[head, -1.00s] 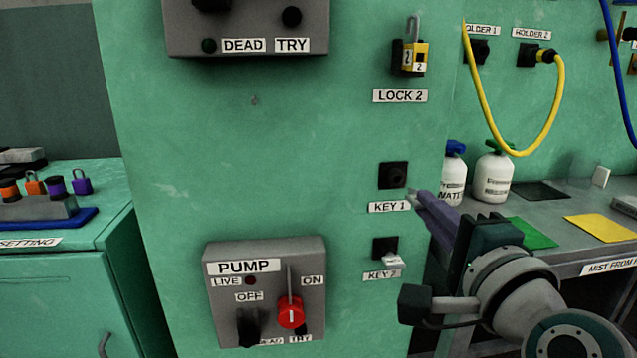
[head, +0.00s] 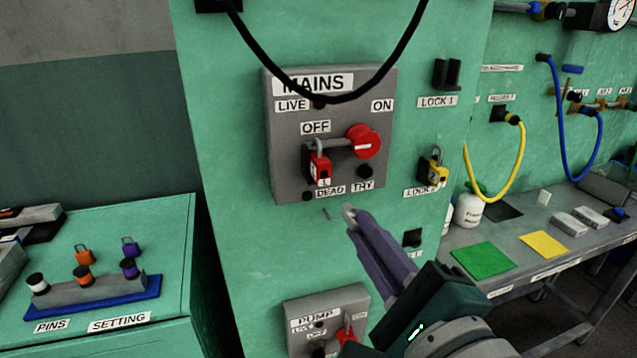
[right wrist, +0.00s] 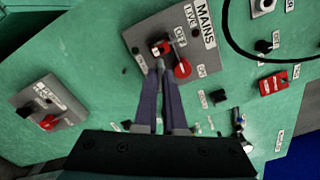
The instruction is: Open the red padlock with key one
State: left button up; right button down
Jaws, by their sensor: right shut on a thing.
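The red padlock (head: 319,168) hangs by its grey shackle on the MAINS switch box (head: 285,150), left of the round red handle. It also shows in the right wrist view (right wrist: 160,48), just beyond the fingertips. My right gripper (head: 352,216) is below and right of the padlock, apart from it in the head view. It is shut on a small grey key (head: 349,211), mostly hidden between the fingertips; its number cannot be read. The key points toward the padlock in the right wrist view (right wrist: 160,66). My left gripper is not in view.
A black cable (head: 345,98) droops across the MAINS box. The PUMP box (head: 305,308) is below. A yellow padlock (head: 434,167) hangs at right above a black holder (head: 412,238). A bench (head: 510,262) with bottles stands right; a pin rack (head: 95,295) is left.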

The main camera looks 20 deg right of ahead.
aim_at(350, 212)
jog(key=shift+s+a+r, duration=0.15)
jog(key=shift+a+r, duration=0.05)
jog(key=shift+d, duration=0.1)
jog(key=shift+w, duration=1.55)
jog(key=shift+w+b, duration=0.55)
jog(key=shift+w, duration=0.8)
jog(key=shift+w+b, duration=0.45)
jog(key=shift+w, duration=0.9)
